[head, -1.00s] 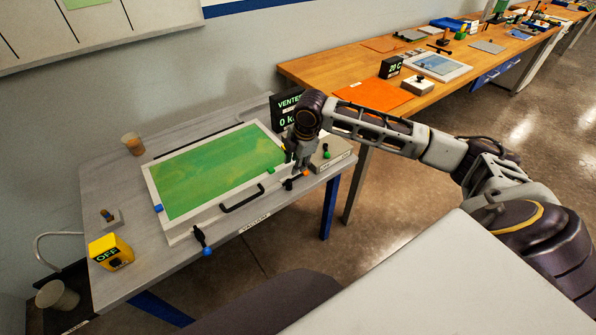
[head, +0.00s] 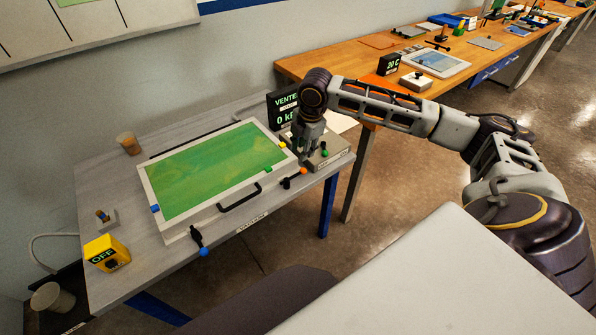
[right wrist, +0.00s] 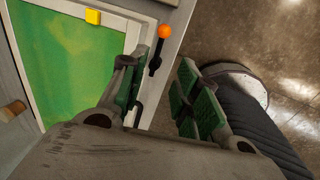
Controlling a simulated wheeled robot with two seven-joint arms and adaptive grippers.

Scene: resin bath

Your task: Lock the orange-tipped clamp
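The orange-tipped clamp (head: 290,182) sits at the right front corner of the framed lid (head: 258,199). Its black lever ends in an orange ball pointing right, beyond the frame. The right wrist view shows the orange ball and black lever (right wrist: 159,50) beside the white frame, ahead of the fingers. My right gripper (head: 304,159) points down just behind the clamp. In the right wrist view my right gripper (right wrist: 158,78) is open, with a gap between its green-padded fingers and nothing held. The left gripper is not in view.
A blue-tipped clamp (head: 199,241) is at the lid's front left. A black handle (head: 239,198) lies between the clamps. A box with a green knob (head: 324,152) and a black display (head: 284,110) stand close to my right gripper. A yellow OFF box (head: 106,252) is at left.

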